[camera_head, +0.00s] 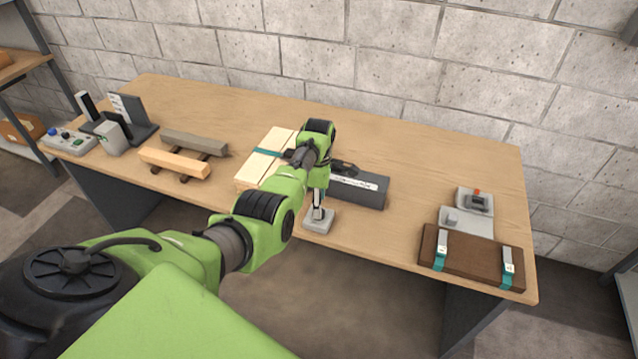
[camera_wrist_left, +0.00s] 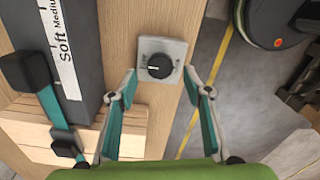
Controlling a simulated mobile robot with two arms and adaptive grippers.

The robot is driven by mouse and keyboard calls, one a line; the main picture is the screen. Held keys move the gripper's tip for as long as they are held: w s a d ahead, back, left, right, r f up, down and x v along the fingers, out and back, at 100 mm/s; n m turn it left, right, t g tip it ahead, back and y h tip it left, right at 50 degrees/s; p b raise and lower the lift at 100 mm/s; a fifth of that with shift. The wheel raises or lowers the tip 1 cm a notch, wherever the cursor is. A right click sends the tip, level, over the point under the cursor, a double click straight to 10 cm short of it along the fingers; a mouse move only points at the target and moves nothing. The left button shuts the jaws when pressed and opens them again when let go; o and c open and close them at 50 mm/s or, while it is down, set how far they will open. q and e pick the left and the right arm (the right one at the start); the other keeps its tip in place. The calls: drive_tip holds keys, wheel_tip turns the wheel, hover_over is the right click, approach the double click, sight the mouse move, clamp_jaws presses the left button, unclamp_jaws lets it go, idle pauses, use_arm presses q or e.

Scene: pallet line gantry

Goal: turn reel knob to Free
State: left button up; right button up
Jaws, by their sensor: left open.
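The reel knob (camera_wrist_left: 159,66) is a round black dial with a white mark, set on a small light grey block (camera_wrist_left: 173,47). In the left wrist view the mark points to the left; the small printing beside the dial is too small to read. The grey block also shows in the head view (camera_head: 319,225) at the table's front edge. My left gripper (camera_wrist_left: 161,76) is open, with one teal-padded finger on each side of the knob's block. In the head view my left gripper (camera_head: 318,208) hangs just above the block. I cannot tell whether it touches.
A dark grey box (camera_head: 368,192) with a label strip stands just behind the knob. Strapped pale boards (camera_head: 250,172) lie to its left. A brown strapped case (camera_head: 470,260) and a grey device (camera_head: 468,218) are at the right. The table between is clear.

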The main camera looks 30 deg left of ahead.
use_arm(q)
wheel_tip(320, 180, up, 8)
drive_tip(key=shift+r, duration=0.25)
drive_tip(key=shift+f, duration=0.1)
idle(0.4)
